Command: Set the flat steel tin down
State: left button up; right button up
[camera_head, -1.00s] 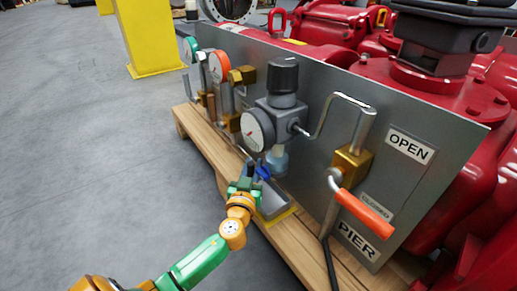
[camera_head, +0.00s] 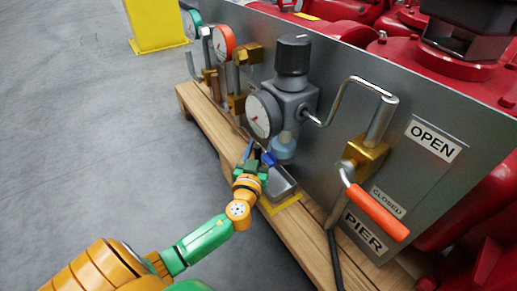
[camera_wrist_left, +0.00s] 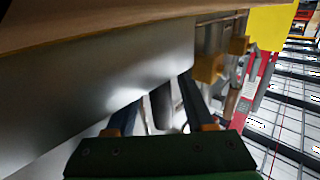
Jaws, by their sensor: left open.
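The flat steel tin (camera_head: 283,183) is a low grey box on the wooden pallet, at the foot of the grey panel and by a yellow marking (camera_head: 286,204). My left gripper (camera_head: 258,156), with blue fingers, is open just beyond the tin's upper left side in the head view. Its wrist hides part of the tin's left side. In the left wrist view the open fingers (camera_wrist_left: 160,108) have no tin clearly between them; a grey cylinder (camera_wrist_left: 162,106) shows beyond. I cannot tell whether gripper and tin touch. My right gripper is not in view.
The grey panel (camera_head: 330,138) stands close behind the tin, with a regulator (camera_head: 292,85), a gauge (camera_head: 263,115) and an orange-handled valve (camera_head: 375,211). A black hose (camera_head: 334,262) crosses the pallet (camera_head: 300,234) at right. The floor at left is clear.

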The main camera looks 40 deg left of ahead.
pick_arm(q)
jog(key=p+v, duration=0.1)
jog(key=v, duration=1.1)
jog(key=shift+r, duration=0.15)
